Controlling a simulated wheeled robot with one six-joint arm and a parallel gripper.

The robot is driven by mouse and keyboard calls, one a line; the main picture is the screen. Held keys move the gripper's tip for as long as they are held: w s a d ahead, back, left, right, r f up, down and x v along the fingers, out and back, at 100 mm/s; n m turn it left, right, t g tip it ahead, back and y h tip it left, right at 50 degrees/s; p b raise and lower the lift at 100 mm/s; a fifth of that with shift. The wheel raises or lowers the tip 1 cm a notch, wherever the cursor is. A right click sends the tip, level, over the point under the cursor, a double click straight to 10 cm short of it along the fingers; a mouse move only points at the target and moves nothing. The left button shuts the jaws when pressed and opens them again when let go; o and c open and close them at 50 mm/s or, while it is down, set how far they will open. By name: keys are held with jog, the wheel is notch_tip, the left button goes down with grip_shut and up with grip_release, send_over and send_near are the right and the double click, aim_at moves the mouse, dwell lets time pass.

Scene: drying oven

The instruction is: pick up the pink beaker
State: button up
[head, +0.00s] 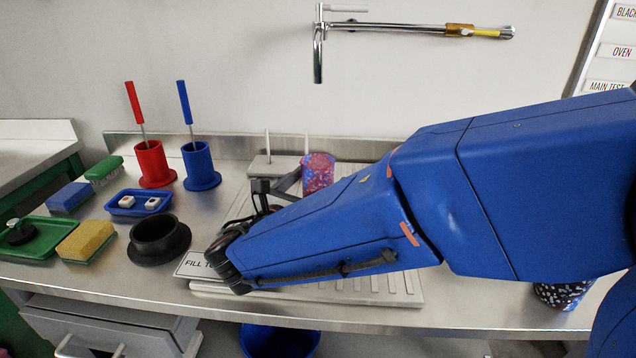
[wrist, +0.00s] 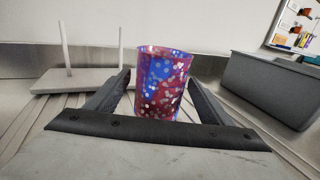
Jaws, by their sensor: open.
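The pink beaker (head: 318,172), speckled with blue and white, stands upright on the drainboard near the wall. In the wrist view the pink beaker (wrist: 162,88) shows red and blue with pale spots, centred ahead of my gripper. My gripper (head: 278,188) is open and close to the beaker's left side in the head view. In the wrist view the fingers of my gripper (wrist: 159,92) flank the beaker left and right, with small gaps. I cannot tell how deep the beaker sits between the fingertips. My arm hides part of the beaker's base in the head view.
A white two-peg rack (wrist: 72,78) stands left of the beaker, and a grey bin (wrist: 270,88) to its right. A second speckled beaker (head: 558,293) is partly hidden behind my arm. A black ring holder (head: 159,240), sponges and trays occupy the left counter.

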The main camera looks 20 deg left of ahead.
jog(key=shift+w+d, duration=0.2)
jog(key=shift+w, duration=1.1)
jog(key=shift+w+d, duration=0.15)
jog(key=shift+w, duration=1.1)
jog(key=c, duration=1.3)
jog(key=shift+r, duration=0.15)
jog(key=shift+r, duration=6.9)
